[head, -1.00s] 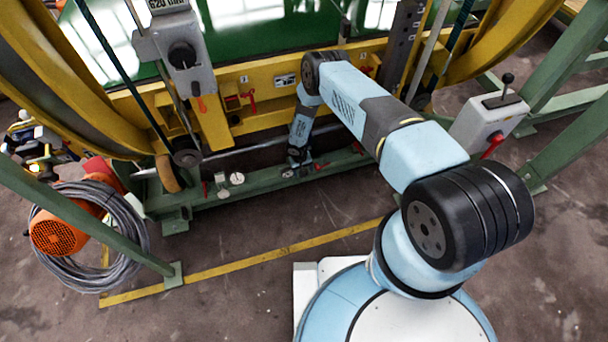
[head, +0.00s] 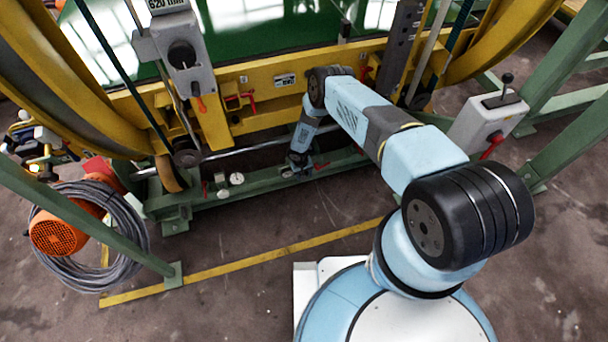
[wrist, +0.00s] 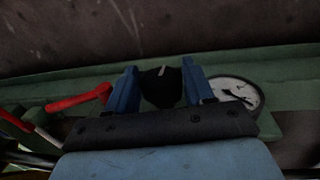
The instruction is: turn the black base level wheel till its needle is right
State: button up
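The black base level wheel (wrist: 161,90) has a small white mark and sits between the two blue fingers of my gripper (wrist: 160,84) in the wrist view. It fills the gap, and both fingers appear to touch its sides. A round white dial (wrist: 236,93) with a dark needle is just right of the wheel in the wrist view. The needle slants, and its scale is too small to read. In the head view my gripper (head: 298,163) is low at the green base beam (head: 262,184), and it hides the wheel there.
A red lever (wrist: 79,99) lies left of my fingers in the wrist view. The yellow frame (head: 262,98) rises behind. Open floor (head: 240,290) lies in front.

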jog(key=shift+d, duration=0.1)
jog(key=c, duration=0.6)
jog(key=shift+y, duration=0.5)
jog(key=shift+d+g+y, duration=0.25)
jog(key=shift+g+y, duration=0.25)
jog(key=shift+y, duration=0.8)
jog(key=shift+w+d+f+g+y, duration=0.1)
jog(key=shift+g+y, duration=0.15)
jog(key=shift+y, duration=0.6)
jog(key=shift+w+d+g+y, duration=0.1)
jog(key=shift+g+y, duration=0.15)
jog(key=shift+y, duration=0.9)
jog(key=o, duration=1)
jog(key=shift+o, duration=0.2)
